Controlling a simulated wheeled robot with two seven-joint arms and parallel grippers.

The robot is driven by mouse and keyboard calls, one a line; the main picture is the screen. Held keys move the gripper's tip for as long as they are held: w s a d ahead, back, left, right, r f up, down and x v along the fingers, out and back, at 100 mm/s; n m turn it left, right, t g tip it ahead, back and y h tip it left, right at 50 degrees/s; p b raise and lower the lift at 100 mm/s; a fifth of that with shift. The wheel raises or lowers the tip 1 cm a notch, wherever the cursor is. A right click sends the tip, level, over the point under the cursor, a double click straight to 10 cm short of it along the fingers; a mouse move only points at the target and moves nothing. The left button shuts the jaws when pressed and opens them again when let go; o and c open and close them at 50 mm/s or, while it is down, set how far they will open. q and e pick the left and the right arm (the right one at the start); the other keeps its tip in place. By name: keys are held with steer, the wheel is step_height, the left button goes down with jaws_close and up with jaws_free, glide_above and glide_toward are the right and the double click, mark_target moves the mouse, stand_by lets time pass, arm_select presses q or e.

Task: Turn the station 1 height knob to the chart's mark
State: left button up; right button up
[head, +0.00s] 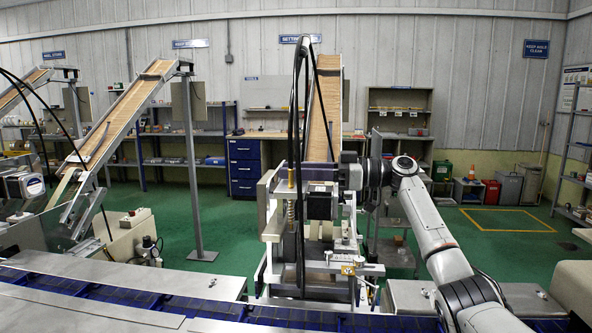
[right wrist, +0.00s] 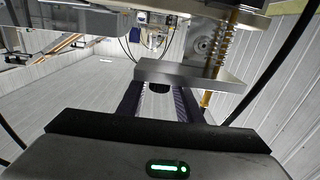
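The station 1 machine head (head: 318,205) stands in the middle of the head view, with a brass-coloured spring post (head: 290,210) on its left side. My right gripper (head: 322,172) reaches in from the right, level with the top of this head. In the right wrist view its two dark fingers (right wrist: 157,100) are apart, with their tips partly hidden by a grey metal plate (right wrist: 190,74). A small dark round part (right wrist: 158,88) shows between them; I cannot tell if it is the height knob. The spring (right wrist: 222,42) is close by. No readable scale or chart mark shows. My left gripper is out of view.
A steel-topped conveyor with a blue belt (head: 225,308) runs along the front. Inclined chutes (head: 125,110) rise at the left and centre (head: 326,95). Black cables (head: 297,110) hang beside the machine head. Green floor (head: 470,240) is open at the right.

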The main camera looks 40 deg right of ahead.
steer(key=shift+o, duration=0.6)
steer(key=b+v, duration=0.3)
steer(key=v, duration=0.7)
steer(key=shift+s+d, duration=0.1)
steer(key=shift+s, duration=0.05)
